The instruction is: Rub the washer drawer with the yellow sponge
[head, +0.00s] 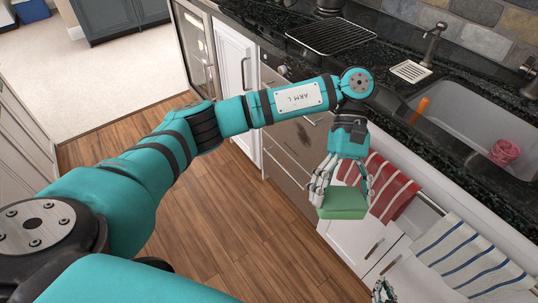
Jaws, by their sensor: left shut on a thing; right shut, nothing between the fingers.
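A steel-fronted drawer unit, seemingly the washer drawer (283,160), is set in the counter front, with dark smudges on its face. My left arm crosses in front of its upper part and hides some of it. My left gripper (341,187) points down and is shut on a block-shaped sponge (343,205) that looks green, not yellow. The sponge hangs in the air to the right of the drawer front and appears apart from it. My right gripper (383,291) shows only partly at the bottom edge, shut and empty.
A red striped towel (398,196) and a blue striped towel (465,255) hang on the counter front. Above are a sink (460,118) with a pink cup (503,152), a faucet (432,45) and a wire rack (330,35). The wooden floor (235,240) is clear.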

